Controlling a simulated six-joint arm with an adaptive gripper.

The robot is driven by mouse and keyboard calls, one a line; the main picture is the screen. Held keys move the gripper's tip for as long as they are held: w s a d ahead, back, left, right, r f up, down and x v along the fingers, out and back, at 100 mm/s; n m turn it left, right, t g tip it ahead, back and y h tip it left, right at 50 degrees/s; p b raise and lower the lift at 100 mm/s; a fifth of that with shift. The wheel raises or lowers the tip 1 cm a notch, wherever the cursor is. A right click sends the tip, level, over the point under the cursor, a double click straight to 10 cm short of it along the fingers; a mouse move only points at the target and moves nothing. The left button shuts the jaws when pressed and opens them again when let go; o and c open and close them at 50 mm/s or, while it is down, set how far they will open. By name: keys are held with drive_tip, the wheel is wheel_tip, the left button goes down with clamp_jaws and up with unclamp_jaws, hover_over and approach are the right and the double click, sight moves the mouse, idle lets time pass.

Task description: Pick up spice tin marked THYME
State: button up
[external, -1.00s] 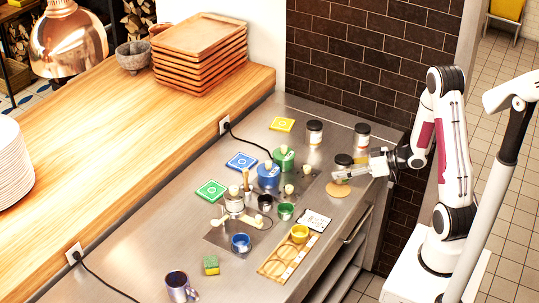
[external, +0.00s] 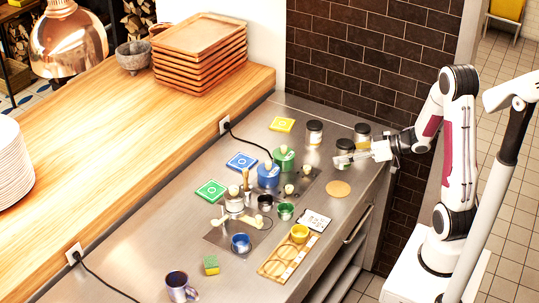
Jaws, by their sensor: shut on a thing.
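My gripper (external: 349,158) is shut on a dark-lidded spice tin (external: 345,145), at the right end of the steel counter. The fingers cover much of the tin's body, and it looks upright. Two similar dark-lidded tins stand near it: one to the left (external: 314,132) and one just behind to the right (external: 362,134). The lettering on the tins is too small to read, so I cannot tell which is marked THYME. A round tan coaster (external: 338,188) lies bare on the counter below my gripper in the picture.
Blue (external: 268,175) and green (external: 284,158) pots stand left of my gripper. A wooden rack (external: 277,268) holding a yellow cup (external: 300,233) lies nearer the front. A yellow square (external: 282,124) lies at the back. The brick wall (external: 350,65) rises behind the tins.

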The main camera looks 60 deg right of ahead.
sight(344, 146)
drive_tip(key=shift+r, duration=1.7)
